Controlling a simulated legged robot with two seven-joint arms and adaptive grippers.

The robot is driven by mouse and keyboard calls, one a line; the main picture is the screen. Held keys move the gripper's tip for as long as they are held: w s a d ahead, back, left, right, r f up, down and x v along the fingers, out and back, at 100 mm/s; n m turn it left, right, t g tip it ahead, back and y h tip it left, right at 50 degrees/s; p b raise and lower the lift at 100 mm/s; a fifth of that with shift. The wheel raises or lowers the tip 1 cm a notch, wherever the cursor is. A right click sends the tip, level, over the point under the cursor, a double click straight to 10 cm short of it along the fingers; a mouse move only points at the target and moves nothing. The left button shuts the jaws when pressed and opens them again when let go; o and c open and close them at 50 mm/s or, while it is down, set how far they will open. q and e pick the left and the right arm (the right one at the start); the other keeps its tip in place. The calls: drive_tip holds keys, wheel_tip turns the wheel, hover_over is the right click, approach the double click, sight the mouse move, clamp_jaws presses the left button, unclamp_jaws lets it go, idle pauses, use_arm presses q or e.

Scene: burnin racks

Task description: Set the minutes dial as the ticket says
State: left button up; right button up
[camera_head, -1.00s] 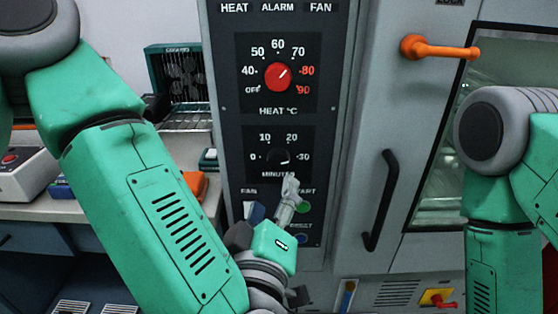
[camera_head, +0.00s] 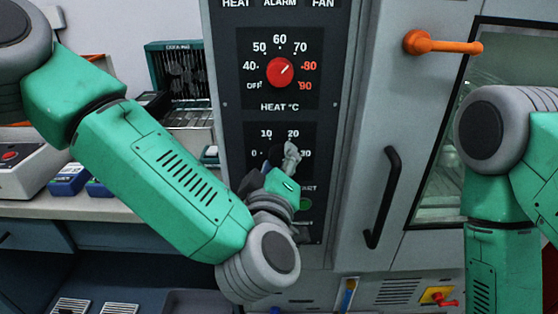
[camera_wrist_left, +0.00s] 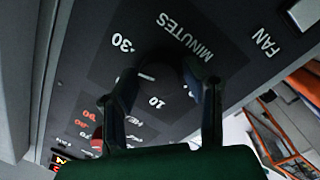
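The black minutes dial (camera_wrist_left: 165,78) shows in the left wrist view between the two fingers of my left gripper (camera_wrist_left: 168,98). A white mark on the dial points to the left in that view, towards the left finger; the 20 label is not readable there. In the head view my left gripper (camera_head: 284,158) is in front of the minutes panel (camera_head: 262,128) and covers most of the dial. Its fingers are apart on either side of the dial; contact cannot be told. My right gripper is out of view. No ticket is readable.
The red heat dial (camera_head: 281,72) is just above the minutes panel. A green start button (camera_head: 305,204) is below it. A black door handle (camera_head: 382,198) and an orange lever (camera_head: 440,45) are to the right. A bench with blue boxes (camera_head: 69,179) stands left.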

use_arm(q)
drive_tip(key=c, duration=0.5)
drive_tip(key=m+p, duration=0.2)
drive_tip(key=p, duration=0.1)
drive_tip(key=shift+r, duration=0.3)
drive_tip(key=shift+f+m+p, duration=0.15)
drive_tip(key=shift+m+p, duration=0.35)
drive_tip(key=shift+p, duration=0.15)
drive_tip(key=shift+f, duration=0.1)
drive_tip(key=o, duration=1.2)
drive_tip(key=shift+c, duration=0.2)
